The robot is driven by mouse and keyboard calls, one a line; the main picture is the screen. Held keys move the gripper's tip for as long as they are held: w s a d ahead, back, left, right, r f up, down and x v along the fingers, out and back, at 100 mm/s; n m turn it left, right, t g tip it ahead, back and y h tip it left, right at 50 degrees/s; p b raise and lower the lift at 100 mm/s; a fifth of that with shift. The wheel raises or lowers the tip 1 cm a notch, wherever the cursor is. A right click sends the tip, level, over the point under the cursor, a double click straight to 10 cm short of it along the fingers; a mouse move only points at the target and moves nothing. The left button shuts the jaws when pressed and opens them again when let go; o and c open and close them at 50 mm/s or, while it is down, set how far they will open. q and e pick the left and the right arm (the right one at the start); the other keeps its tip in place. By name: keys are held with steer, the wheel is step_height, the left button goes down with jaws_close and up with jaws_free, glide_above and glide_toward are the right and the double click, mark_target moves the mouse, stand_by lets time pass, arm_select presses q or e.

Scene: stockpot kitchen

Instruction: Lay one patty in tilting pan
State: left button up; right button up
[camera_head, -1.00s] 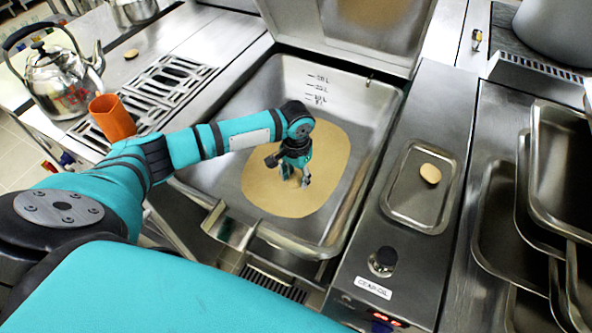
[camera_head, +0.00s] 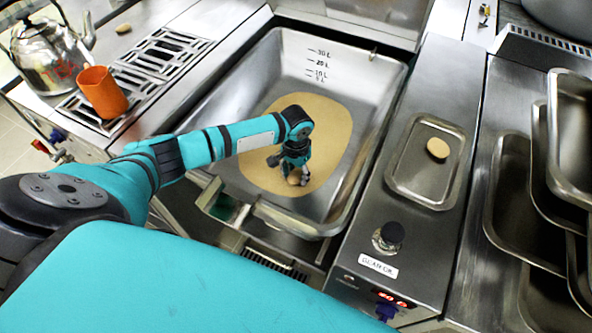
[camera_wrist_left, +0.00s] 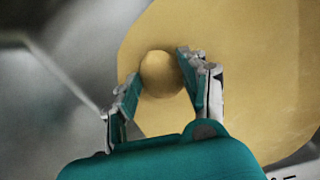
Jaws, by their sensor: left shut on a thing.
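The tilting pan (camera_head: 363,92) is a deep steel basin with a tan pool (camera_head: 322,118) on its floor. My left gripper (camera_head: 297,180) is inside the pan's outline, over the near part of the pool. It is shut on a small round tan patty (camera_wrist_left: 160,74), which sits between the fingertips in the left wrist view. How far the patty is above the pan floor is hard to tell. Another patty (camera_head: 437,148) lies on a small steel tray (camera_head: 410,191) right of the pan. My right gripper is not in view.
The pan's raised lid (camera_head: 370,18) stands behind it. A kettle (camera_head: 45,55) and an orange cup (camera_head: 102,91) stand at the left by the grates. A round tan piece (camera_head: 123,28) lies behind them. Stacked steel trays (camera_head: 520,185) are at the right.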

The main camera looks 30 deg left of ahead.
arm_select(q)
steer(key=shift+f, duration=0.1)
steer(key=o, duration=1.2)
steer(key=shift+o, duration=0.2)
step_height(320, 180, up, 12)
